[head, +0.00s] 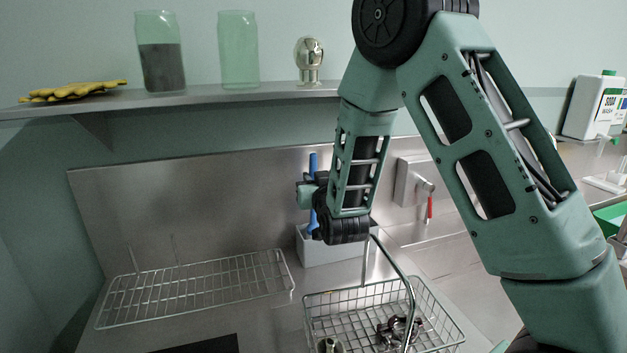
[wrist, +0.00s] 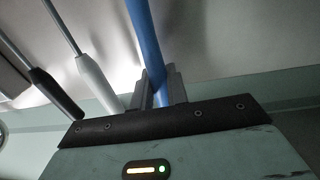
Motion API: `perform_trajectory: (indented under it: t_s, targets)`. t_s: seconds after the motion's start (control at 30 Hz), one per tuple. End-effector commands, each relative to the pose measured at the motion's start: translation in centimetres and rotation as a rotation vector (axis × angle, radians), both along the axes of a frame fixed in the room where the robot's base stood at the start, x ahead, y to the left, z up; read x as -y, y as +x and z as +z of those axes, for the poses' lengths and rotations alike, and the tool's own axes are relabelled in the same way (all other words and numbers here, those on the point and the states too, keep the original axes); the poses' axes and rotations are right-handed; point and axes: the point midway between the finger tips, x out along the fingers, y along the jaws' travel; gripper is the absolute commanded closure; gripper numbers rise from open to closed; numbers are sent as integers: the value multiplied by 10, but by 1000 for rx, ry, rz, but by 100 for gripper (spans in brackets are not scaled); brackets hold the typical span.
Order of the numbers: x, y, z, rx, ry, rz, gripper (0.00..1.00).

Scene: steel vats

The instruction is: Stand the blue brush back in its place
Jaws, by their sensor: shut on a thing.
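The blue brush (head: 313,163) is upright in the head view, with a blue length showing above and below my gripper (head: 308,196). In the wrist view the blue handle (wrist: 146,35) runs down between the two fingers of my gripper (wrist: 161,90), which are shut on it. A pale grey box-like holder (head: 335,250) stands against the steel back panel, just below the brush. My arm partly hides the holder, and I cannot tell whether the brush's lower end is inside it. A white-handled tool (wrist: 95,80) and a black-handled tool (wrist: 55,92) show left of my fingers in the wrist view.
A wire rack (head: 195,290) lies left of the holder. A wire basket (head: 335,297) with metal parts stands in front, with a curved metal tube above it. A red-handled valve (head: 430,208) is to the right. The shelf (head: 215,97) above holds jars and yellow gloves.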

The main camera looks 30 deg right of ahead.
Motion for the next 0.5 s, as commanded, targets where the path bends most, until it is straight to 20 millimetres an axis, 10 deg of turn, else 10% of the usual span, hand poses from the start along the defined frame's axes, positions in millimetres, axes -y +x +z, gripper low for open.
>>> perform_trajectory:
  t_s: [0.5]
  targets:
    - [0, 0, -26, 1, 0, 0, 100]
